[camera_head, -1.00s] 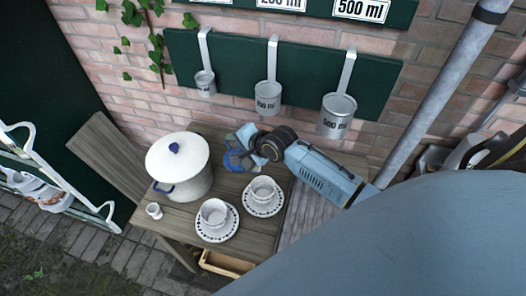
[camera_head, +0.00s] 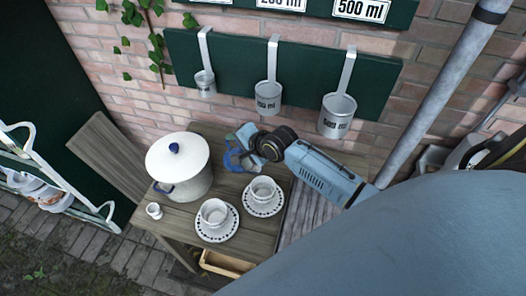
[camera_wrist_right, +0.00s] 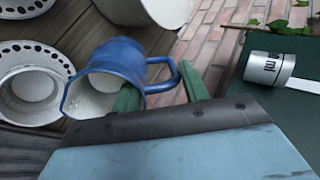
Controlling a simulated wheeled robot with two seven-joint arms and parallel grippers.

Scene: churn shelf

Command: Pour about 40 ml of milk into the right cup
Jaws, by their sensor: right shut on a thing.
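My right gripper (camera_head: 248,151) is shut on a blue jug (camera_head: 236,158) with a white inside. In the right wrist view the gripper's green fingers (camera_wrist_right: 162,90) are at the handle side of the jug (camera_wrist_right: 118,65), whose mouth faces down-left, so it looks tilted. Whether milk is in it I cannot tell. The right cup (camera_head: 262,187) stands on a patterned saucer, just in front of the jug and apart from it; it also shows in the right wrist view (camera_wrist_right: 30,92). The left cup (camera_head: 213,213) stands on its own saucer. My left gripper is not in view.
A lidded white churn (camera_head: 178,168) stands left of the jug. A small white pot (camera_head: 154,210) is at the table's front left. Measuring ladles, one marked 500 ml (camera_head: 337,115), hang on the green board (camera_head: 305,75) behind.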

